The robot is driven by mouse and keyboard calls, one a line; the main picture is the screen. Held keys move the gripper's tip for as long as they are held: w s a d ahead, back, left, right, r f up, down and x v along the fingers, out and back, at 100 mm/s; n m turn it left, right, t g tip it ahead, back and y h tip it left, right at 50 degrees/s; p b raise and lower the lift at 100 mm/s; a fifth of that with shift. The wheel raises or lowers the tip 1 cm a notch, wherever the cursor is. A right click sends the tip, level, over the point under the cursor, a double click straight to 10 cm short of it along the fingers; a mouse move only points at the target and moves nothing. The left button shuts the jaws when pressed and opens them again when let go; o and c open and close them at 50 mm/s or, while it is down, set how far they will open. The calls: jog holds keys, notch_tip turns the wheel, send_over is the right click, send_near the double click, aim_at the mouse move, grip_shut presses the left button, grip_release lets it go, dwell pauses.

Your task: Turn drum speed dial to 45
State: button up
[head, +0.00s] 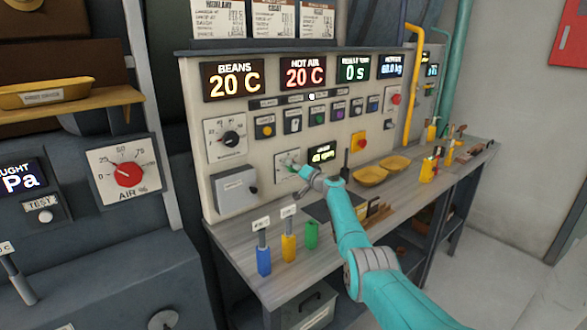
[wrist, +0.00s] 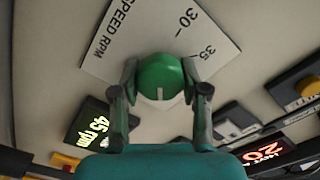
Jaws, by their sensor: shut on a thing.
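The drum speed dial is a green round knob (wrist: 160,76) on a white plate (wrist: 120,42) marked "SPEED RPM", with 30 and 35 readable in the wrist view. A short white line on the knob points down in that view; the scale number by it is hidden. My gripper (wrist: 161,83) is shut on the knob, one finger at each side. In the head view my gripper (head: 299,171) reaches the plate (head: 287,160) on the panel and hides part of it. A small green-lit display (wrist: 92,125) beside the dial reads 45 rpm; it also shows in the head view (head: 321,153).
A grey box (head: 234,190) is at lower left. A red knob (head: 358,143) is to the right.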

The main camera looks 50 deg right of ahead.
dwell(0.4)
jog(key=o, duration=1.1)
jog(key=shift+s, duration=0.15)
jog(key=shift+v, duration=5.8)
jog(key=shift+s+f, duration=0.1)
